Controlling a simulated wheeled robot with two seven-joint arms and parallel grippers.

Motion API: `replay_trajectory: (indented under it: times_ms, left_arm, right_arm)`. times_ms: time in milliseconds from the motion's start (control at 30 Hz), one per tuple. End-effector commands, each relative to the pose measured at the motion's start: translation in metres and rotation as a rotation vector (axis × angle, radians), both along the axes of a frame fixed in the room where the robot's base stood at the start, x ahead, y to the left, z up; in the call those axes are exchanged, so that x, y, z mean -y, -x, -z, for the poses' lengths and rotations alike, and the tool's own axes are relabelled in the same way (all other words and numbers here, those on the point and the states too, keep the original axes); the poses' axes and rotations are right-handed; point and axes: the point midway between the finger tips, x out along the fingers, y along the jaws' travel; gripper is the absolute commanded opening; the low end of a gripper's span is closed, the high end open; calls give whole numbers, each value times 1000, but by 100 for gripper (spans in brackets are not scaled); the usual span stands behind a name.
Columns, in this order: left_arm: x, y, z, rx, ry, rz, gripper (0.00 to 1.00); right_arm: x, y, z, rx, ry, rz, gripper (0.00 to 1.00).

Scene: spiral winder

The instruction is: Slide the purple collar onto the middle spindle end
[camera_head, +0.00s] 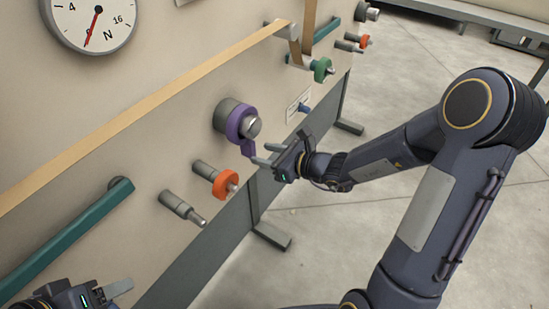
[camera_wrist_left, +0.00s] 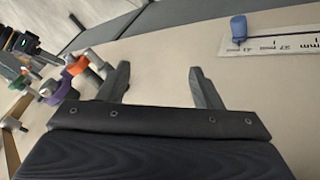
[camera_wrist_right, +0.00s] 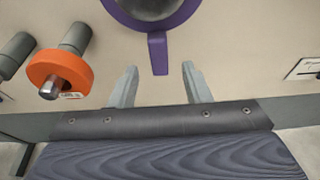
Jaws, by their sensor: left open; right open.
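The purple collar (camera_head: 234,125) sits around the middle spindle end, in front of a thick grey hub (camera_head: 226,109). The spindle's silver tip (camera_head: 252,126) sticks out through it. The collar's tab (camera_head: 249,148) points down. My right gripper (camera_head: 263,155) is open just below the collar. In the right wrist view, the collar's tab (camera_wrist_right: 158,54) points down toward the gap between the open fingers (camera_wrist_right: 158,83) and seems clear of both. My left gripper (camera_head: 122,292) is open and empty at the lower left, away from the collar. The left wrist view also shows the collar (camera_wrist_left: 64,89).
An orange collar (camera_head: 224,184) on its spindle and a bare grey spindle (camera_head: 181,208) stick out below left. A green collar (camera_head: 322,69) is up right. A tan strip (camera_head: 140,91) crosses the panel. A blue peg (camera_head: 304,107) is right of the collar. Floor at right is open.

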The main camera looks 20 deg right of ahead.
Motion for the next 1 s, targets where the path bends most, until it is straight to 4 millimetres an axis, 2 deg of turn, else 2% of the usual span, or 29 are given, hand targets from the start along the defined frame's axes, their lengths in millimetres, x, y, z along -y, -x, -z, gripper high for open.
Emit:
replay_trajectory:
  times_ms: [200,500,933,1000]
  left_arm:
    - [0,0,17,0,0,0,59]
    - [0,0,31,0,0,0,59]
    - [0,0,32,0,0,0,59]
    - [0,0,32,0,0,0,59]
  right_arm:
    - [-17,-20,12,2,0,-3,44]
    - [-31,-39,17,0,0,-2,44]
    - [-34,-43,17,0,1,-1,44]
    - [-34,-43,17,0,1,-1,34]
